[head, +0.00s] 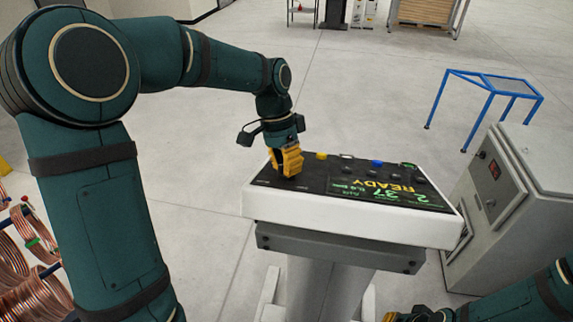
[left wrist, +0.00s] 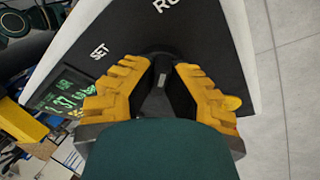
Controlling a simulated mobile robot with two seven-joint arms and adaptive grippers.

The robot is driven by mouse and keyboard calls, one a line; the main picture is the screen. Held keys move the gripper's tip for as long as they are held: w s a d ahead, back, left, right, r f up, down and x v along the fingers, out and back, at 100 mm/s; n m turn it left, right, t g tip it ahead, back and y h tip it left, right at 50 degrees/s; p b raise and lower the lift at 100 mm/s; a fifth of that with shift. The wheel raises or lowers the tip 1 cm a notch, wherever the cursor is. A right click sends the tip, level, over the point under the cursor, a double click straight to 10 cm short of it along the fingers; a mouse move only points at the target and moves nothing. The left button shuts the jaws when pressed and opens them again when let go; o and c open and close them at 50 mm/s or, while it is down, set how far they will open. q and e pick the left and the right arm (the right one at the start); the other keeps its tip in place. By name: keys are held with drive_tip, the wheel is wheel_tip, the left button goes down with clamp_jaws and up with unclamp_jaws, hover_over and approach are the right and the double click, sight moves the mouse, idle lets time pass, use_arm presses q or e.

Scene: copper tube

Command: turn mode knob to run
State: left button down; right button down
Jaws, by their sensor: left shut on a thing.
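The mode knob (left wrist: 161,82) is black with a small pale mark. It sits on the dark face of the white control panel (head: 330,222). In the left wrist view, a "SET" label is left of the knob, and a partly cut-off label beginning "RU" is above it. My left gripper (head: 288,172) reaches down to the panel's left end, and its yellow fingers, also in the left wrist view (left wrist: 162,88), are shut on the knob. In the head view the fingers hide the knob. My right gripper (head: 420,315) is mostly cut off at the bottom edge.
The panel's display (head: 390,190) reads "READY", with several coloured buttons behind it. A grey cabinet (head: 510,210) stands close on the right. Copper coils (head: 30,265) are at lower left. A blue-framed table (head: 490,90) stands behind on open floor.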

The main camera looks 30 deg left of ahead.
use_arm(q)
drive_tip(key=c, duration=1)
unclamp_jaws()
drive_tip(key=shift+s+f, duration=0.15)
drive_tip(key=shift+f, duration=0.1)
drive_tip(key=shift+r, duration=0.1)
drive_tip(key=v, duration=1.2)
